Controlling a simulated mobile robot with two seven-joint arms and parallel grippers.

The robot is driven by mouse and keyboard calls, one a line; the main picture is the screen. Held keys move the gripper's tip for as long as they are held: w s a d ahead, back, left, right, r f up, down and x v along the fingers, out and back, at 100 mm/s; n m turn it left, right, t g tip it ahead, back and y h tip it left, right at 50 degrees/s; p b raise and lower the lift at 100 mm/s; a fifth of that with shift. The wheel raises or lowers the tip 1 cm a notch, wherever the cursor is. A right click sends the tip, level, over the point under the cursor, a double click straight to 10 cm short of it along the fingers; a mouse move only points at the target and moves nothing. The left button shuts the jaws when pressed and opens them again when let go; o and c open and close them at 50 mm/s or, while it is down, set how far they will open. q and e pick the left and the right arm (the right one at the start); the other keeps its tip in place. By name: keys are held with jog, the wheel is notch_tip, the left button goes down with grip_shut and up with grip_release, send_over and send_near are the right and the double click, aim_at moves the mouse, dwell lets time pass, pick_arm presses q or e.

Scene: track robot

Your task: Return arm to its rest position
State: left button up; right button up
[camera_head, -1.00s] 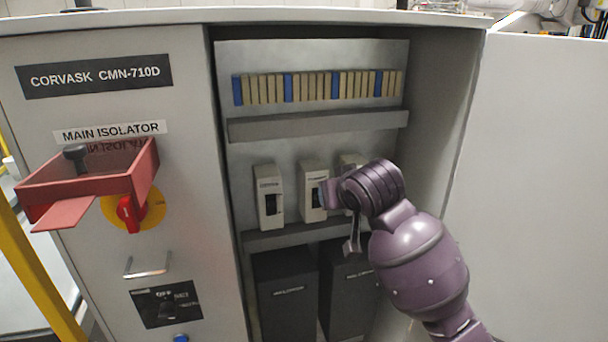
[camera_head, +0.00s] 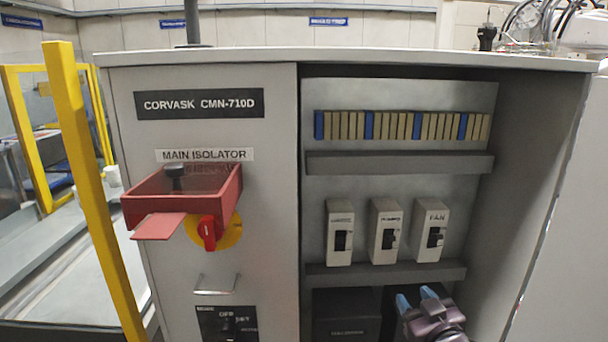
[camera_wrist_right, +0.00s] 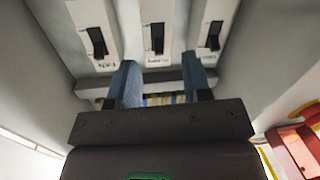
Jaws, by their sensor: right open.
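My right gripper (camera_head: 415,295) is low in the head view, at the bottom edge, below the row of breakers. Its two blue fingertips stand apart with nothing between them. In the right wrist view the gripper (camera_wrist_right: 162,62) also shows open and empty, its fingers pointing at the cabinet. Most of the right arm is out of the head view. My left gripper is in neither view.
Three breakers (camera_head: 388,231) sit in the open cabinet (camera_head: 400,94), the right one labelled FAN. A grey ledge (camera_head: 388,277) runs below them. A red lockout cover (camera_head: 187,197) juts out near the main isolator knob (camera_head: 208,233). A yellow post (camera_head: 88,190) stands left.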

jog(key=s+d+f+m+g+h, duration=0.1)
jog(key=s+d+f+g, duration=0.1)
jog(key=s+f, duration=1)
jog(key=s+d+f+m+g+h+b, duration=0.1)
jog(key=s+d+f+g, duration=0.2)
jog(key=s+f, duration=1)
jog(key=shift+d+f+m+h, duration=0.3)
jog(key=shift+m+h, duration=0.1)
